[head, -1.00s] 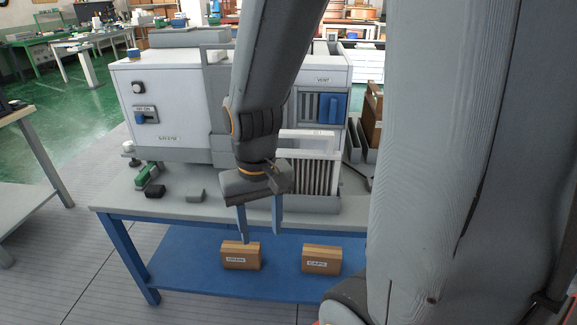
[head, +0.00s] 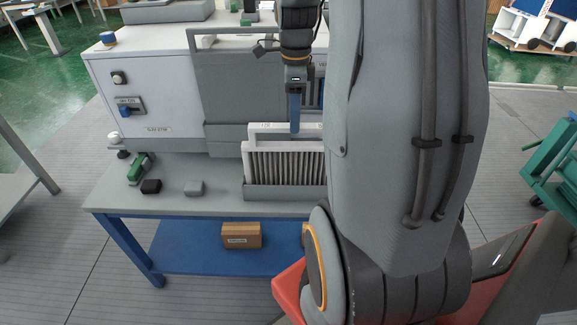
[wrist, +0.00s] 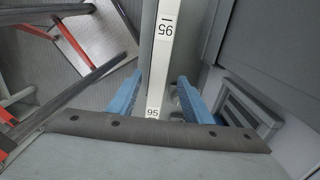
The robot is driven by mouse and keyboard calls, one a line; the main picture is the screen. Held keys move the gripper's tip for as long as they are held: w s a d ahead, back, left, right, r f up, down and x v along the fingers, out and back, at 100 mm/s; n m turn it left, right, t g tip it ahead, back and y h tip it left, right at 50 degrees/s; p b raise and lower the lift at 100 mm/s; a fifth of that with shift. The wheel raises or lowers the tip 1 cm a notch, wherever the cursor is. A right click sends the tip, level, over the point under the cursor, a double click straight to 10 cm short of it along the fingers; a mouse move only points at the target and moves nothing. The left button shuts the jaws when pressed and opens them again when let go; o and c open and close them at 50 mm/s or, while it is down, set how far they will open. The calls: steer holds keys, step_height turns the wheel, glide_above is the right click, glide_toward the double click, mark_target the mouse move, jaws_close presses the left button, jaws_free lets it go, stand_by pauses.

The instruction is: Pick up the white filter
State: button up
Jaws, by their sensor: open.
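The white filter (head: 258,133) stands upright at the front right of the bench, its white-framed, grey-pleated face toward me. Its lower edge sits in a grey holder (head: 283,193), and my arm hides its right part. My gripper (head: 295,128) points down just above and at the filter's top, with a blue finger showing. In the wrist view, the two blue fingers of my gripper (wrist: 156,98) are apart on either side of the white top bar (wrist: 162,65), which carries labels reading 95. I cannot tell whether either finger touches it.
A large grey-white cabinet (head: 165,95) stands behind the filter. A green-handled item (head: 138,168), a black block (head: 151,186) and a grey block (head: 195,188) lie on the bench at left. A cardboard box (head: 241,235) rests on the blue lower shelf (head: 190,255).

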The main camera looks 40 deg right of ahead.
mark_target(294, 144)
steer(key=shift+w+d+f, duration=0.1)
steer(key=shift+f, duration=0.45)
steer(key=shift+s+a+f+p, duration=0.15)
steer(key=shift+f+p, duration=0.5)
steer(key=shift+f, duration=1.15)
steer(key=shift+s+a+f+p, duration=0.1)
steer(key=shift+f+p, duration=0.5)
steer(key=shift+f, duration=1.15)
jaws_close()
